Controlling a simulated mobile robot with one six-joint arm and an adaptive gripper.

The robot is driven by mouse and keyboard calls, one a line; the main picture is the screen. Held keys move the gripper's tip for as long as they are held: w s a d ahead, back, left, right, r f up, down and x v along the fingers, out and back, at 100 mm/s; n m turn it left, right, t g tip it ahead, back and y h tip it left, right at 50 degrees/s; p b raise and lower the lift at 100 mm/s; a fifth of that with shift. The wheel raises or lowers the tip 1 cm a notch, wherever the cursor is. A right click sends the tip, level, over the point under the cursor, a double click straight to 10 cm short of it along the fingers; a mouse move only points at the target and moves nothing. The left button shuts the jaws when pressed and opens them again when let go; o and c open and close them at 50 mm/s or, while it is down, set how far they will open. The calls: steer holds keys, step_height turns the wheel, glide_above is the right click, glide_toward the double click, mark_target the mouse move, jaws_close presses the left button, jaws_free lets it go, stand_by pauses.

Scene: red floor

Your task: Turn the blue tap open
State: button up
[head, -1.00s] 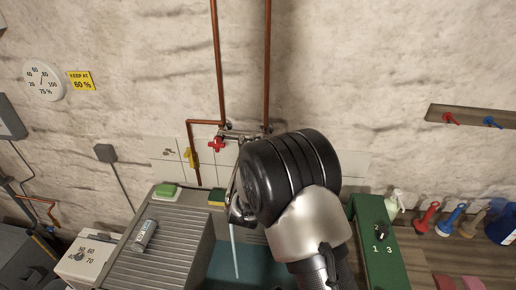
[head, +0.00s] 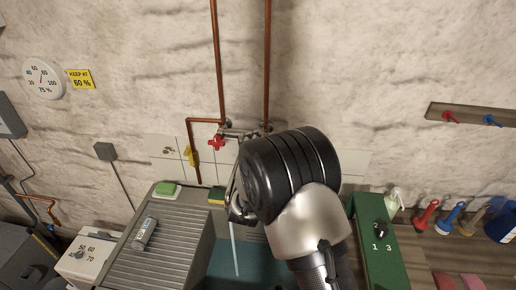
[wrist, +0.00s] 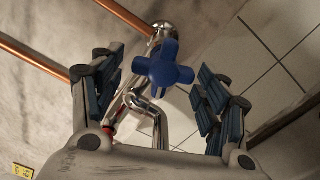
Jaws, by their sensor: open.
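The blue tap (wrist: 164,68) is a cross-shaped handle on a chrome mixer, seen in the wrist view. My gripper (wrist: 157,74) is open, with one finger on each side of the blue handle. Gaps show between the handle and both fingers, so I see no contact. In the head view my arm hides the blue tap and most of my gripper. The red tap (head: 216,143) shows to the left of my arm, on the same chrome mixer (head: 240,134). A thin pale blue stream (head: 235,250) falls into the sink below.
Copper pipes (head: 218,60) run down the wall to the mixer. A yellow handle (head: 190,156) is on the left pipe. A ribbed drainboard (head: 165,240) holds a grey cylinder (head: 144,233). A green box with a dial (head: 373,230) stands right of my arm.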

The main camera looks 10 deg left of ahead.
steer(key=s, duration=1.2)
steer(key=shift+a, duration=0.2)
